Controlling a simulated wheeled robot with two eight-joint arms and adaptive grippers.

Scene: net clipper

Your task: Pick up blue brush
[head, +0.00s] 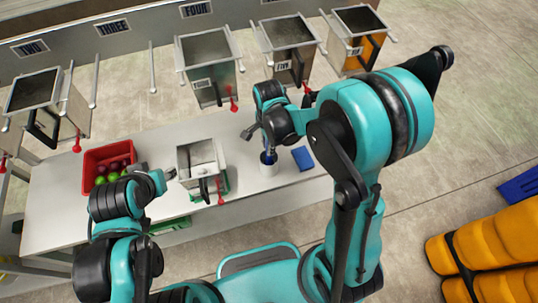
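The blue brush (268,157) stands in a small white cup (269,169) on the white table, right of centre. Only a small dark-blue part shows above the rim. My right gripper (257,136) is just above the cup, over the brush. Its fingers are too small and partly hidden to tell whether they touch the brush. My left gripper (166,182) is low over the table, left of the metal bin, apart from the brush. Its finger opening is unclear.
On the table (58,205) are a red crate (88,182) with fruit, a metal bin (187,180) and a blue block (302,158) right of the cup. Several metal hoppers (211,62) line the back. Orange containers (500,240) stand at the lower right.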

